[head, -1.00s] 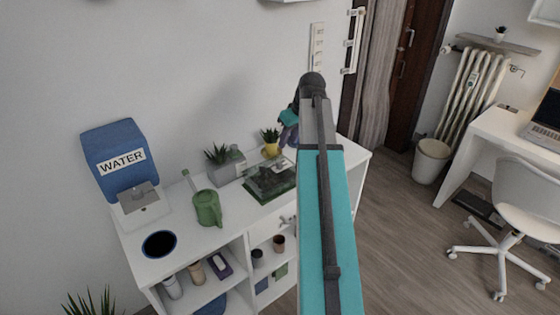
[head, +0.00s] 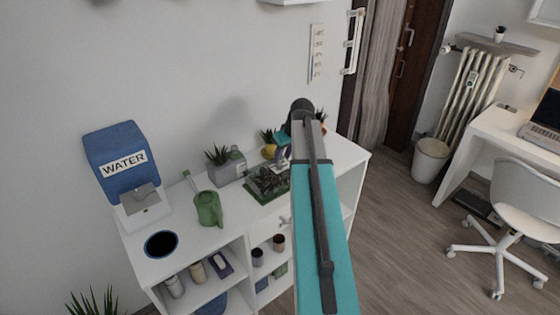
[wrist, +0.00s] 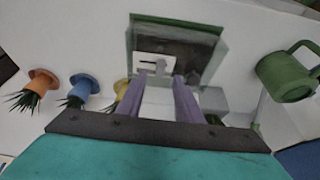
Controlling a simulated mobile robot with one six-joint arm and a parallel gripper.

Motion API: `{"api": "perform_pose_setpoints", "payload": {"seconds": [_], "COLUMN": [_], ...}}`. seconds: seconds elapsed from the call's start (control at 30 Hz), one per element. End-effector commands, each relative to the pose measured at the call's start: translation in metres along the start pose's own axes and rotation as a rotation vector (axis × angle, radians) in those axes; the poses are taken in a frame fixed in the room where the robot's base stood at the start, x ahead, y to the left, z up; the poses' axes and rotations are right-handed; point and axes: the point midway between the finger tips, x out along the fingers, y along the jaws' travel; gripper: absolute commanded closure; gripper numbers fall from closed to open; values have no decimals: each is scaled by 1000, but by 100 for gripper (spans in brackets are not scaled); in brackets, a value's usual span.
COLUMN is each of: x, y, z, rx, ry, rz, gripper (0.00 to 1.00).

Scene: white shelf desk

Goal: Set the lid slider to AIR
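A glass terrarium with dark green contents (head: 264,184) stands on the white shelf top, left of my arm. In the wrist view, its glass lid (wrist: 178,45) carries a small white plate with a grey slider (wrist: 155,67). I cannot read any AIR mark or tell the slider's setting. My gripper (wrist: 163,80) has two purple-grey fingers with a gap between them. It is open and empty, with its tips close to the plate; I cannot tell if they touch it. In the head view my gripper (head: 283,158) is partly hidden by my arm, over the terrarium's right side.
A green watering can (head: 208,207) and a grey planter (head: 228,168) stand left of the terrarium. A blue WATER dispenser (head: 122,165) stands at the far left. Potted plants, including a yellow pot (head: 269,151), line the back. The wall is close behind.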

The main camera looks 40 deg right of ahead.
Motion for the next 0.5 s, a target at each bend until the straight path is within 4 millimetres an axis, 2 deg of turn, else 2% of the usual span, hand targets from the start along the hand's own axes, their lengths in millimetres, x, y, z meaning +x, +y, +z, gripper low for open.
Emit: {"api": "perform_pose_setpoints", "payload": {"seconds": [0.3,0.5], "x": [31,43], "y": [0,0], "z": [-1,0], "rx": [0,0], "ry": [-1,0], "rz": [0,0], "gripper": [67,67]}}
